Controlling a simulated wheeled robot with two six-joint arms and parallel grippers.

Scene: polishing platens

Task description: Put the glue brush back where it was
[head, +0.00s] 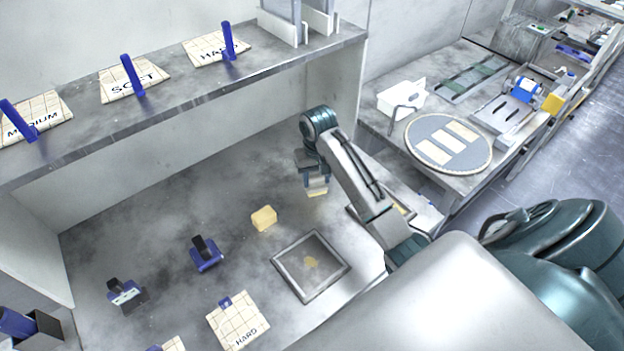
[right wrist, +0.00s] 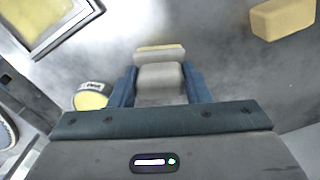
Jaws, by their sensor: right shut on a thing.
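My right gripper (head: 317,183) is shut on the glue brush (head: 318,191), a pale block-shaped piece with a yellowish lower edge, held near the back right of the bench. In the right wrist view the brush (right wrist: 160,80) sits between the blue fingers (right wrist: 160,88), its pale yellow edge pointing away from the gripper. Whether its tip touches anything is unclear. A round pot with yellow contents (right wrist: 91,98) stands beside the fingers, on the left in the wrist view. My left gripper is not in view.
A yellow block (head: 264,218) lies on the bench, also in the wrist view (right wrist: 283,19). A square tray (head: 284,281) is in front. A yellow-filled frame (right wrist: 72,22) is at the wrist view's top left. Blue-handled tools (head: 207,254) stand left. A shelf (head: 180,98) overhangs the back.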

